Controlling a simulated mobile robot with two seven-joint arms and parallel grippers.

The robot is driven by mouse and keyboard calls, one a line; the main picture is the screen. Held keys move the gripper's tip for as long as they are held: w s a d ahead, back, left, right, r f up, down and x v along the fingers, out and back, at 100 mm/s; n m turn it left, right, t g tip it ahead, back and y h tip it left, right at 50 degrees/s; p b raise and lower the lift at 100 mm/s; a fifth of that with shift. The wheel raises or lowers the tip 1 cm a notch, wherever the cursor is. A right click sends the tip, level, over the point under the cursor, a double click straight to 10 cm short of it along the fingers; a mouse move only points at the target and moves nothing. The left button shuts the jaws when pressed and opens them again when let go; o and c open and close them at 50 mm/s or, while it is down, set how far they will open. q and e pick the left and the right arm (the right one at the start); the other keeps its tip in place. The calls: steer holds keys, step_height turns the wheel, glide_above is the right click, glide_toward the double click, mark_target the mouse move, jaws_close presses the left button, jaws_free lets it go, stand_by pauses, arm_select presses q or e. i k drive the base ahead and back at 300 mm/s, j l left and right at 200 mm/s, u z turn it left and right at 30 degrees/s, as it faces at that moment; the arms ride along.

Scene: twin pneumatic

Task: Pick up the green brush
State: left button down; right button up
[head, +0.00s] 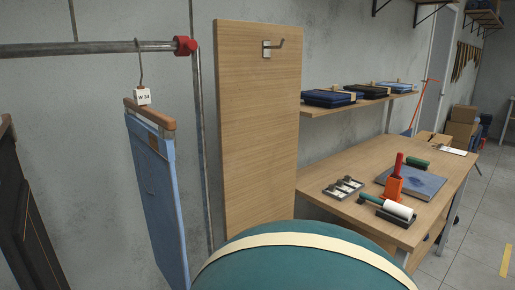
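Two small items with green parts lie on the wooden table (440,189) at the right. One is a dark green, brush-like item (416,162) at the back of the tabletop, behind the upright red-and-orange item. The other is a white roller (397,209) with a dark green handle (371,199), near the table's front edge. I cannot tell for certain which is the green brush, as both are small. Neither of my grippers is in view.
A large rounded teal form (298,270) with a cream band fills the bottom centre. A red-and-orange item (393,187), a grey-blue pad (425,184) and a metal clip rack (344,188) share the table. Blue trousers (158,200) hang at left beside a tall wooden panel (258,120).

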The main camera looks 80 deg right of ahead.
mark_target(415, 163)
steer(key=z, duration=3.75)
steer(key=i+l+z, duration=0.1)
steer(key=z, duration=0.3)
steer(key=i+z, duration=0.35)
steer(key=i, duration=2)
steer(key=i+l+u, duration=0.1)
steer(key=i, duration=0.95)
steer(key=i+l, duration=0.1)
steer(key=i, duration=0.9)
steer(key=i+l, duration=0.15)
steer(key=i, duration=0.85)
